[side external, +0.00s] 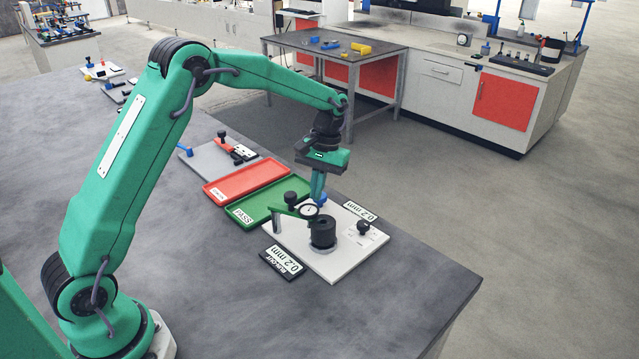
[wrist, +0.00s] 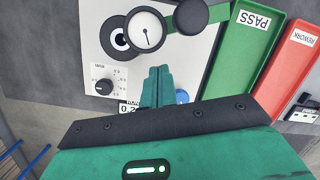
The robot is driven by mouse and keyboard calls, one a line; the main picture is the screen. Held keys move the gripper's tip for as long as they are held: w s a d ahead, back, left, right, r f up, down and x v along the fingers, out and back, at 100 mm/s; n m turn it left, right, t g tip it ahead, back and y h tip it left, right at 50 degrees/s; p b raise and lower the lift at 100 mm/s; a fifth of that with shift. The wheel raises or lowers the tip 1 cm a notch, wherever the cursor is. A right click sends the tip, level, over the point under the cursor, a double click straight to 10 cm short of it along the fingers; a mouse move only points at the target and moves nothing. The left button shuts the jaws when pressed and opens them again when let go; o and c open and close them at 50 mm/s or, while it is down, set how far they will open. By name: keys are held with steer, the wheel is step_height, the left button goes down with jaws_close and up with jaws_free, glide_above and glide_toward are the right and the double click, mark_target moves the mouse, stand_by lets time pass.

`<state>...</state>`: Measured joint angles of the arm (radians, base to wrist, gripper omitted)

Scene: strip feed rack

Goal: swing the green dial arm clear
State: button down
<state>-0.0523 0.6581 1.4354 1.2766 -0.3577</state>
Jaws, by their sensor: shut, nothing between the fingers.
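The green dial arm (side external: 287,211) carries a round white-faced dial (side external: 310,210) at one end, with a black knob (side external: 290,198) standing on it. In the wrist view the dial (wrist: 147,30) overlaps the edge of a black ring-shaped part (wrist: 116,40), which shows from the side as a black cylinder (side external: 323,234). My gripper (side external: 318,197) is shut and empty, pointing down just behind the dial. In the wrist view its closed fingertips (wrist: 158,70) are below the dial, with a gap in the picture; contact cannot be told.
A white base plate (side external: 327,272) carries the fixture, a blue knob (wrist: 182,96) beside my fingers and a black scale knob (side external: 363,228). The green PASS tray (side external: 262,200) and red REWORK tray (side external: 248,179) lie left. The bench's front is bare.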

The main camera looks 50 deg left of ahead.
steer(key=shift+s+d, duration=0.25)
steer(key=shift+s, duration=0.3)
